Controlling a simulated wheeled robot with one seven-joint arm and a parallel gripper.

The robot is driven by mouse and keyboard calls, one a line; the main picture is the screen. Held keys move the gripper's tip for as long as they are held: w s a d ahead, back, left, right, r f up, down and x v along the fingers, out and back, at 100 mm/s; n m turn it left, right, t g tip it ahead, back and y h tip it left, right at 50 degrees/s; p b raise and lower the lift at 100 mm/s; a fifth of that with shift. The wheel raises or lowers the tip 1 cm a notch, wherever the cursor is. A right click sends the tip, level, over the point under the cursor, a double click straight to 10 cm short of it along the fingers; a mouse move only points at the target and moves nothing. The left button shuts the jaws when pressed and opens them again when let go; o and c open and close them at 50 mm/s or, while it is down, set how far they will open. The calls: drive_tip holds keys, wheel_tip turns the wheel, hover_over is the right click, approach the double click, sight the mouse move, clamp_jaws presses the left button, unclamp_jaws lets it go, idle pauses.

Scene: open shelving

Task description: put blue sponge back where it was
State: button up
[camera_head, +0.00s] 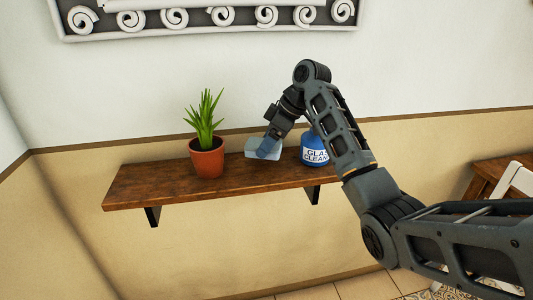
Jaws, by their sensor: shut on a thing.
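The blue sponge (268,149) is at the tip of my gripper (269,142), over the wooden wall shelf (150,186). My gripper points down and to the left and is shut on the sponge. The fingertips are small and partly hidden by the wrist.
A potted green plant (207,160) stands on the shelf left of my gripper. A blue glass cleaner bottle (314,151) stands to the right, partly hidden behind my arm. The shelf's left end is clear. A white chair (507,180) and wooden table are at far right.

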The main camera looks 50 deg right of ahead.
drive_tip(key=shift+f, duration=1.9)
drive_tip(key=shift+f, duration=0.1)
drive_tip(key=o, duration=1)
drive_tip(key=v, duration=1.2)
drive_tip(key=shift+s, duration=0.1)
